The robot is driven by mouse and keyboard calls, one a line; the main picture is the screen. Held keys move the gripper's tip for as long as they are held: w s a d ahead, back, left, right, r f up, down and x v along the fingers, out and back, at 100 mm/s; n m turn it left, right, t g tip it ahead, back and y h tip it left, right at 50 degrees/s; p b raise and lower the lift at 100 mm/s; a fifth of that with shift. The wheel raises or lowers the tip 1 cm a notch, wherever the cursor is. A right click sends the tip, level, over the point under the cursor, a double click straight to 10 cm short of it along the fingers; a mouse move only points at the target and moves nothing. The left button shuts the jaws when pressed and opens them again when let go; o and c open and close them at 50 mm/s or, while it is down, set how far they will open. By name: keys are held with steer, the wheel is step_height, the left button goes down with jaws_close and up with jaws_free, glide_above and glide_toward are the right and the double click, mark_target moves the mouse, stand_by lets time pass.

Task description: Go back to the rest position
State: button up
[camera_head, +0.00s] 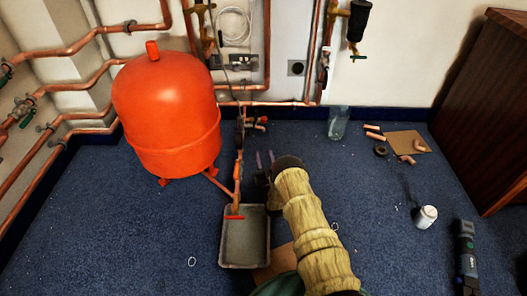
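My arm, in a pale yellow ribbed cover, reaches up from the bottom of the head view. My gripper (265,160) is at its far end, just right of the copper pipe (238,170) that stands over the grey tray (230,256). Two thin purplish fingertips show with a gap between them. I see nothing held in the gap. The dark gripper body is partly hidden by the arm.
A large orange tank (168,115) stands left of the tray. Copper pipes (75,90) line the walls. A clear jar (338,122), a board (405,142) with copper pieces, a white can (426,217) and a dark tool (467,250) are on the right. Blue carpet between is mostly free.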

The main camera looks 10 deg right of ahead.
steer(key=shift+s+f, duration=0.2)
steer(key=shift+s, duration=0.25)
steer(key=w+r+g+p, duration=0.2)
steer(key=w+r+p, duration=0.1)
steer(key=r, duration=0.4)
steer(key=w+r+g+p, duration=0.2)
steer(key=r+g+p, duration=0.1)
steer(key=r, duration=0.4)
steer(key=s+r+g+p, duration=0.4)
steer(key=r+p, duration=0.1)
steer(key=r, duration=0.8)
steer(key=s+r+g+p, duration=0.45)
steer(key=s+r, duration=0.35)
steer(key=s, duration=0.4)
steer(key=s+r+g+p, duration=0.3)
steer(key=s+r+p, duration=0.3)
steer(key=s, duration=0.7)
steer(key=s+r+g+p, duration=0.35)
steer(key=s+r, duration=0.55)
steer(key=s, duration=0.3)
step_height(320, 180, up, 36)
steer(key=p, duration=3.6)
steer(key=shift+w+h, duration=0.15)
steer(key=shift+h, duration=0.25)
